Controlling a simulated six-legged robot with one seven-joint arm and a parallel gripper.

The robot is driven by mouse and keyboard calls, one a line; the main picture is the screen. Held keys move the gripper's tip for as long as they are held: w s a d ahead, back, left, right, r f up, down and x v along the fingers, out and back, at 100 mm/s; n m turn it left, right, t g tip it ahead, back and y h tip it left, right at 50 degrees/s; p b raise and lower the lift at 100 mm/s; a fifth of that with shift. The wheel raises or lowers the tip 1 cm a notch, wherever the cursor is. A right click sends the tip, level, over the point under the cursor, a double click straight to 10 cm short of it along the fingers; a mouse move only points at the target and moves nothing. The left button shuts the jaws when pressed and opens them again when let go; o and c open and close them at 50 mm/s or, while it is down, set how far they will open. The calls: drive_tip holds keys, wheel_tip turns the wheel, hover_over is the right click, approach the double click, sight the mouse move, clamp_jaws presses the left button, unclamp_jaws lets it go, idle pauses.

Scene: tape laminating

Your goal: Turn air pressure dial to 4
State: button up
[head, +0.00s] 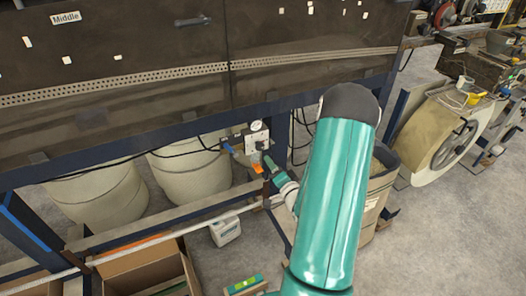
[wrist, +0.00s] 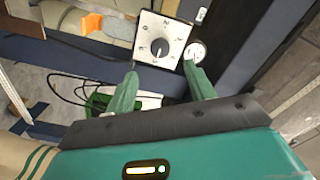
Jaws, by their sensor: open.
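The air pressure dial (wrist: 158,46) is a dark knob on a white square plate with numbers around it, just ahead of my fingertips in the wrist view. Which number it points to is too small to tell. A small round gauge (wrist: 196,51) sits beside the plate, near the right fingertip. My gripper (wrist: 160,72) is open, its two green fingers spread below the plate with nothing between them. In the head view, the white dial panel (head: 257,140) is on the blue frame, with the gauge (head: 256,126) on top.
An orange piece (wrist: 91,22) lies left of the plate in the wrist view. Black cables (wrist: 70,88) hang at the left. Blue frame bars (head: 100,152) surround the panel. Pale drums (head: 192,170) stand behind, and a bin (head: 378,190) stands right of my arm.

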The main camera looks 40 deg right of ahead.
sight(261, 148)
drive_tip(key=x, duration=0.9)
drive_tip(key=c, duration=1)
